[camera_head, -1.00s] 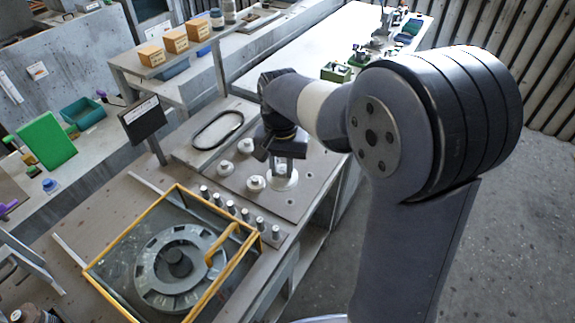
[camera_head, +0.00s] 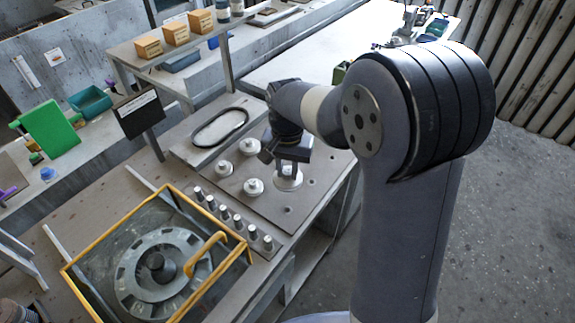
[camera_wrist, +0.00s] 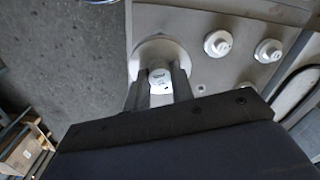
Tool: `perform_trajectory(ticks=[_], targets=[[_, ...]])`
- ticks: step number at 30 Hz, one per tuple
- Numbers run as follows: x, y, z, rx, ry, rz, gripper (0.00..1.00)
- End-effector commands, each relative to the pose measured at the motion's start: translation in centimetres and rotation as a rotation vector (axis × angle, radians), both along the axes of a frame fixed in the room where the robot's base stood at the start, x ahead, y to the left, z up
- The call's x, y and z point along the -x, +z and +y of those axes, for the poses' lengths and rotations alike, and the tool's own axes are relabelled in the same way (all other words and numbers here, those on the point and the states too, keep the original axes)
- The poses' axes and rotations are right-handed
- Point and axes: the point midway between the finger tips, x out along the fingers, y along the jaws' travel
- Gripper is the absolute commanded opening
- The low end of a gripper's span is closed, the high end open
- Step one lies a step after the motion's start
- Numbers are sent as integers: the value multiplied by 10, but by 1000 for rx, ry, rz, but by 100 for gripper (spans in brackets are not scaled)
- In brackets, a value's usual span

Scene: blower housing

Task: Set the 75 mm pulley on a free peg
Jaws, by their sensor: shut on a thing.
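The pulley in my grip is a pale round disc with a raised hub, and it shows under my gripper (camera_head: 286,160) in the head view. In the wrist view its wide disc (camera_wrist: 160,46) is beyond the two fingers of my gripper (camera_wrist: 160,80). The fingers are shut on the hub, one on each side. A small mark on the hub top is too small to read. I cannot tell if the disc rests on the grey board (camera_head: 268,205) or is just above it. A row of short metal pegs (camera_head: 238,221) stands along the board's near-left edge, bare on top.
Smaller pale pulleys (camera_head: 253,187) stand on the board left of my gripper. A black belt loop (camera_head: 220,127) lies behind them. A yellow-framed guard over a housing (camera_head: 160,272) is at the front left. A dark sign (camera_head: 138,112) stands at the board's back left.

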Motion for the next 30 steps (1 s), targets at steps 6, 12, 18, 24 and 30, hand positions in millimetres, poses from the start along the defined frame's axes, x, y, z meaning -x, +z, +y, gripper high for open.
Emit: perform_trajectory(ticks=[6, 12, 18, 24, 30], targets=[[0, -32, 0, 0, 0, 1, 6], [0, -56, 0, 1, 0, 1, 6], [0, -80, 0, 0, 0, 0, 6], [0, -99, 0, 0, 0, 1, 6], [0, -108, 0, 0, 0, 0, 6]])
